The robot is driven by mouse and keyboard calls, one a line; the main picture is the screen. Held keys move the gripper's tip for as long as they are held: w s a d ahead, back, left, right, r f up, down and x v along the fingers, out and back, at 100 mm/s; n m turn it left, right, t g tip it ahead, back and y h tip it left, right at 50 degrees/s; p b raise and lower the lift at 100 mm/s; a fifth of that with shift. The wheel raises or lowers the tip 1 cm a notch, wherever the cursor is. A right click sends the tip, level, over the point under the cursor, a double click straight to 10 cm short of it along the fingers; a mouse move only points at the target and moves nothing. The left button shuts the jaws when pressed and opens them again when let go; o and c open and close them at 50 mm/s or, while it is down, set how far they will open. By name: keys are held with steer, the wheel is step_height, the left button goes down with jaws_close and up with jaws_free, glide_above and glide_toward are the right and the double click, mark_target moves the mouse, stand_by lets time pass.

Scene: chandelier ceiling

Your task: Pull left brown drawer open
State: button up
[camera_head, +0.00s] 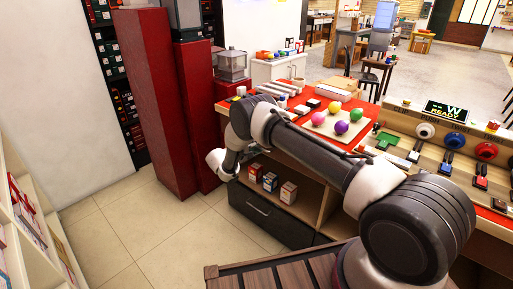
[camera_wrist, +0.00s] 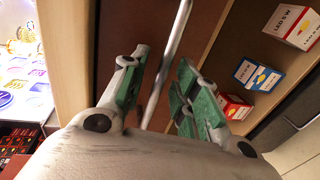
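In the wrist view a dark brown drawer front (camera_wrist: 115,35) lies ahead, with a straight silver bar handle (camera_wrist: 176,42) running across it on a slant. My gripper (camera_wrist: 160,75) is open, with its two green-padded fingers apart and the bar between them. I cannot tell whether either pad touches the bar. In the head view my gripper (camera_head: 220,165) is a small white shape at the left end of the counter. My arm hides the brown drawer front there.
An open shelf below holds several small boxes (camera_head: 270,181), beside my fingers in the wrist view (camera_wrist: 245,73). A dark lower drawer (camera_head: 268,216) sits under it. Tall red cabinets (camera_head: 158,100) stand close on the left. Tiled floor (camera_head: 130,235) is free in front.

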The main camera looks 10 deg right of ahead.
steer(key=shift+w+d, duration=0.15)
steer(key=shift+d, duration=0.05)
steer(key=shift+c, duration=0.5)
jaws_close()
steer(key=shift+a, duration=0.1)
steer(key=f+v, duration=0.2)
steer(key=v, duration=1.1)
steer(key=a+f+v, duration=0.1)
steer(key=f+v, duration=0.2)
steer(key=v, duration=1)
steer(key=shift+s+f, duration=0.25)
steer(key=shift+s, duration=0.25)
steer(key=shift+a, duration=0.1)
steer(key=shift+o, duration=0.5)
jaws_free()
steer(key=shift+a, duration=0.1)
